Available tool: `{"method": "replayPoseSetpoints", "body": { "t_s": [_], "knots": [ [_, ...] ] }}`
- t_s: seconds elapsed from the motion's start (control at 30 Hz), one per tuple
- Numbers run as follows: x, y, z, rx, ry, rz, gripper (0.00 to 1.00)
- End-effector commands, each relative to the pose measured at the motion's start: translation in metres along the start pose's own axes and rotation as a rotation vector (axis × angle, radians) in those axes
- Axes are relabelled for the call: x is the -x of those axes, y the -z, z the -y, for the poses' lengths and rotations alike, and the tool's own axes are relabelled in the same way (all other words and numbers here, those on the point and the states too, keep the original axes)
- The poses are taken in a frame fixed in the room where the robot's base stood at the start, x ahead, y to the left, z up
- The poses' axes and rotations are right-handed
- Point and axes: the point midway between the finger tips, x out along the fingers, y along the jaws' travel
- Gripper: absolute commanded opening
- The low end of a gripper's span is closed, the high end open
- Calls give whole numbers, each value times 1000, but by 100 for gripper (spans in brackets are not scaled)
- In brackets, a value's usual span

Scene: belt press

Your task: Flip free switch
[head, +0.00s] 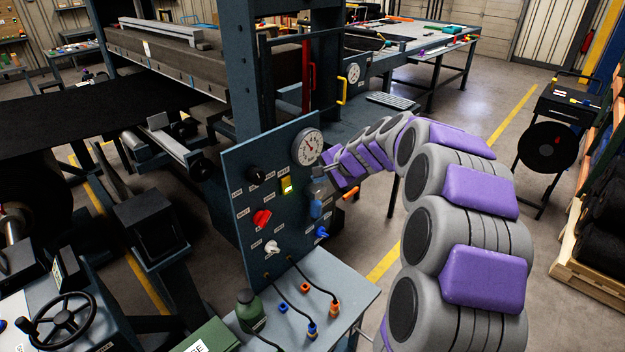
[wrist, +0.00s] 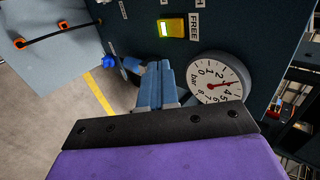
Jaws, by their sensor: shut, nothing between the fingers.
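The free switch is a yellow rocker (head: 286,185) with a lit pale lower part, on the dark blue upright control panel, below and left of the gauge. In the wrist view the switch (wrist: 172,27) is at the top, beside the FREE label (wrist: 194,25). My gripper (head: 316,209) is in front of the panel, just right of the switch in the head view. In the wrist view its blue-grey fingers (wrist: 159,68) are together and empty, below the switch in the picture and apart from it. The exact gap to the panel is unclear.
A round pressure gauge (head: 308,146) is close to my gripper. A black knob (head: 257,174), a red knob (head: 262,218), a white knob (head: 272,247) and a blue knob (head: 321,232) also project from the panel. Cables run to a grey shelf (head: 345,288) below.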

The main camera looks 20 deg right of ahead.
Motion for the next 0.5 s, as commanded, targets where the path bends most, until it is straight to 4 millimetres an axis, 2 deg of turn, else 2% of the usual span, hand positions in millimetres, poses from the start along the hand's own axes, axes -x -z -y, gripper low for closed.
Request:
{"method": "replayPoseSetpoints", "body": {
  "t_s": [0.2, 0.5],
  "knots": [
    [12, 1, 1, -1, 0, 3, 0],
    [13, 2, 0, -2, 0, 2, 0]
  ]
}}
